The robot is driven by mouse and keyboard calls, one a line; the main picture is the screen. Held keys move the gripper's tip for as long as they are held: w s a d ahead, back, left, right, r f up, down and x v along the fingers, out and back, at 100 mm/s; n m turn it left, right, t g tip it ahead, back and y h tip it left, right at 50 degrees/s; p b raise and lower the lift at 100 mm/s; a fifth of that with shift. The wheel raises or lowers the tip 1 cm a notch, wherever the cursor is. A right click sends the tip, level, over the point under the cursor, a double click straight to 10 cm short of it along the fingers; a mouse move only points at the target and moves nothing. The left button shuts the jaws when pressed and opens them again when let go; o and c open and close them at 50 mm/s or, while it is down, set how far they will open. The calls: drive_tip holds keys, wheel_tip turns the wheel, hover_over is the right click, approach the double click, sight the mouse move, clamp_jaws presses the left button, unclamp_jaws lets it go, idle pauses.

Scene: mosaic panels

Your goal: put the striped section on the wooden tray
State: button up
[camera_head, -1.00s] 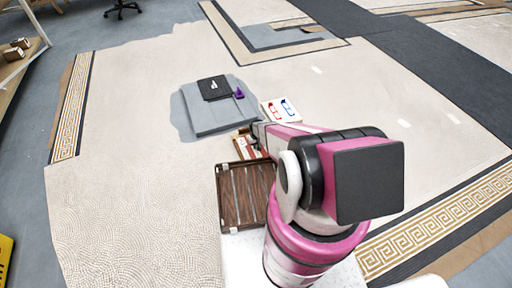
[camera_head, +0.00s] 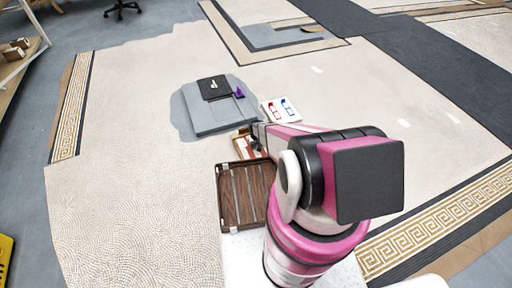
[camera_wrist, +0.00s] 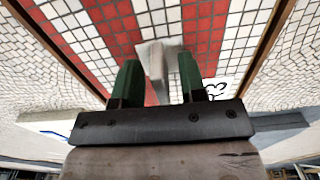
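The striped section (camera_head: 242,147), a small wood-edged panel with red and white stripes, lies just beyond the wooden tray and is partly hidden by my gripper (camera_head: 257,138). In the wrist view, the striped section (camera_wrist: 215,22) shows red and white tiles between brown edges. A pale grey upright grip (camera_wrist: 156,68) stands on it. My gripper's green fingers (camera_wrist: 160,78) are apart, one to each side of the grip, with a gap visible. The wooden tray (camera_head: 231,198) is dark brown with pale slats, and its right side is hidden by my arm.
A grey slab (camera_head: 207,121) with a black square (camera_head: 213,88) and a small purple object (camera_head: 239,92) lies beyond. A white panel with red and blue figures (camera_head: 283,109) lies right of it, close to my gripper. The pale floor left of the tray is clear.

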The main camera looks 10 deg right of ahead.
wheel_tip(320, 180, up, 12)
drive_tip(key=s+r, duration=0.7)
drive_tip(key=r, duration=0.6)
drive_tip(key=s+r+m, duration=0.1)
drive_tip(key=s+r, duration=0.7)
drive_tip(key=r, duration=0.4)
drive_tip(key=s+r+m, duration=0.1)
drive_tip(key=s+r, duration=0.6)
drive_tip(key=r, duration=0.6)
drive_tip(key=shift+s+r, duration=0.15)
drive_tip(key=shift+r, duration=0.15)
drive_tip(key=shift+d, duration=0.1)
